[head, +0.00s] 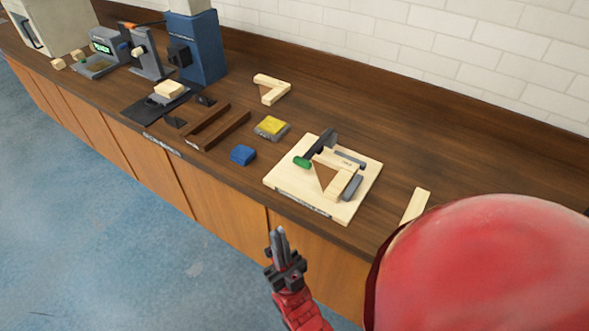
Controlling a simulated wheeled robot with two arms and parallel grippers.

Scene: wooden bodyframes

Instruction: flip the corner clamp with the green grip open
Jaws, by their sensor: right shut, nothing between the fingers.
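The corner clamp (329,140) is a dark lever with a green grip (302,162). It is mounted on a pale wooden board (350,207) near the counter's front edge. The lever lies low, with the green grip at its left end beside a wooden corner frame (333,178) on the board. Whether the clamp presses on the frame is hard to tell. My right gripper (279,238) is shut and empty in front of the counter, below and left of the board, apart from the clamp. My left gripper is out of view.
A blue block (243,155) and a yellow-topped block (271,127) lie left of the board. A wooden corner piece (270,90) lies farther back. A dark slotted rack (213,127) and machines (196,47) stand left. A pale wooden strip (415,206) lies right of the board.

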